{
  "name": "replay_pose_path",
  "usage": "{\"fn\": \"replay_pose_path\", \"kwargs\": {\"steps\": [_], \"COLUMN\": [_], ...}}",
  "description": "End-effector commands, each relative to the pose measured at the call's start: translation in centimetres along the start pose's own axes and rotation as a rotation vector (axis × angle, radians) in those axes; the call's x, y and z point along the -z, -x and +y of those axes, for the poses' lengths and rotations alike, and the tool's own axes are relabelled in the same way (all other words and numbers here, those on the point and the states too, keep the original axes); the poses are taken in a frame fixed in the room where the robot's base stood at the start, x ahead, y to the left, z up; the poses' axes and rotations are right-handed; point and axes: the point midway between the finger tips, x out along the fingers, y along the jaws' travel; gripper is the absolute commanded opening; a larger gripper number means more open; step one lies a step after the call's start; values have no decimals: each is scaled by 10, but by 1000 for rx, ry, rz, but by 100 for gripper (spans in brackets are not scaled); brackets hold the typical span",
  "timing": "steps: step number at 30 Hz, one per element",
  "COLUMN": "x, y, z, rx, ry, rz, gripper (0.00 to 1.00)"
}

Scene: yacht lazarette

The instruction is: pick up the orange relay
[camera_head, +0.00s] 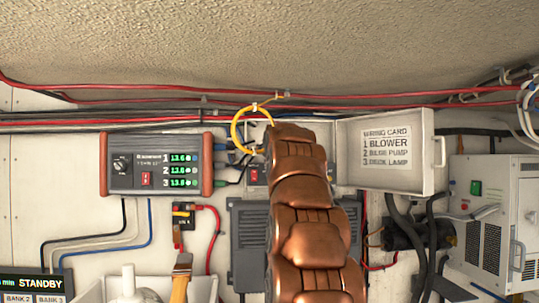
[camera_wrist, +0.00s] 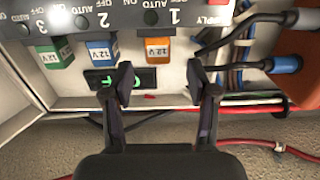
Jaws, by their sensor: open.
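The orange relay (camera_wrist: 158,47), marked 12 V, sits in the panel beside position 1 in the wrist view, where the lettering is upside down. My gripper (camera_wrist: 160,78) is open and empty, with one finger on each side of the line to the relay. The relay appears between and just beyond the fingertips; I cannot tell how far. In the head view my arm hides the relay and my gripper.
A blue relay (camera_wrist: 102,52) and a green relay (camera_wrist: 55,52) sit left of the orange one. The open wiring card door (camera_head: 388,150) stands right of my arm. A yellow ring (camera_head: 236,128) hangs left.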

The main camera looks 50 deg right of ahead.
Motion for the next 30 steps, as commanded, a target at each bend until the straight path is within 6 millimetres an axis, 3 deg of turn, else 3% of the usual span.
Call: {"fn": "replay_pose_path", "kwargs": {"steps": [8,18,27,30], "x": [5,6,5,5], "y": [-14,-51,-54,-54], "z": [1,2,2,2], "rx": [-1,0,0,0], "ry": [0,0,0,0], "rz": [0,-3,0,0], "gripper": [58,58,58,48]}}
